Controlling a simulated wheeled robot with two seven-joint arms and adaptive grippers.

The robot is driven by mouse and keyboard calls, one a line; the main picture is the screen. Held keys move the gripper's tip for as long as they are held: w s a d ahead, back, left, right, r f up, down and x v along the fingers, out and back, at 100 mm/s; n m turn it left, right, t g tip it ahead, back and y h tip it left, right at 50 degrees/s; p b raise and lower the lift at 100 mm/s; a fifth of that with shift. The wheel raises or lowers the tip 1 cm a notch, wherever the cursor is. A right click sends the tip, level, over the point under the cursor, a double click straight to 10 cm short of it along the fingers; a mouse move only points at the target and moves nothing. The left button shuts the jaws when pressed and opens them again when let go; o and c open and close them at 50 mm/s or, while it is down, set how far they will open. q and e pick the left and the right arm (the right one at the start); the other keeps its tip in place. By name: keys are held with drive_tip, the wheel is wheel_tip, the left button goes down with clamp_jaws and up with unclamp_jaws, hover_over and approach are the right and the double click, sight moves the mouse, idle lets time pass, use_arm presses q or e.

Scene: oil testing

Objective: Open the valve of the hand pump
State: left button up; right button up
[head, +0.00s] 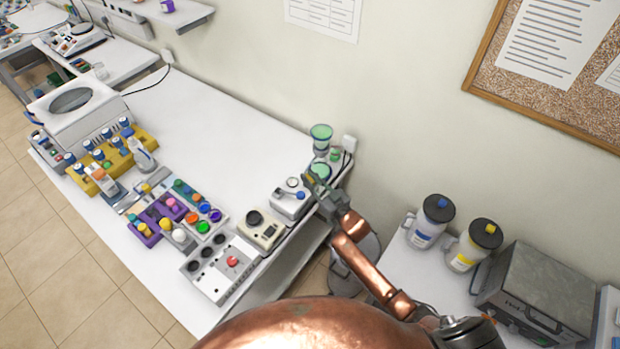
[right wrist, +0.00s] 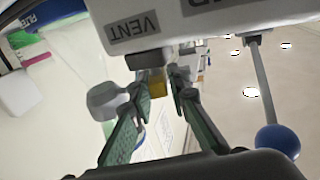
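The hand pump looks to be the small white box (head: 290,200) with a round dial at the right end of the long bench in the head view. My right gripper (head: 318,185) is at its right side. In the right wrist view a white body (right wrist: 210,14) with a VENT label fills the top. Below the label are a grey block, a brass-coloured piece (right wrist: 157,83) and a grey knob (right wrist: 107,101). My right gripper (right wrist: 158,88) has its fingers apart around the brass-coloured piece; contact cannot be told. My left gripper is not in view.
A green-topped glass funnel (head: 320,138) stands just behind my right gripper. A control box with a red button (head: 232,261) and a beige meter (head: 260,230) stand to the left. A rod with a blue ball (right wrist: 277,141) hangs at right in the wrist view.

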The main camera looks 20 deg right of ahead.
clamp_jaws()
drive_tip(key=shift+y, duration=0.3)
drive_tip(key=shift+w+r+n+g+y, duration=0.1)
drive_tip(key=shift+n+g+y, duration=0.3)
drive_tip(key=shift+n+y, duration=0.25)
drive_tip(key=shift+n+g+y+b, duration=1)
drive_tip(key=shift+n+y+b, duration=0.15)
drive_tip(key=shift+y, duration=0.4)
drive_tip(key=shift+o, duration=2.2)
unclamp_jaws()
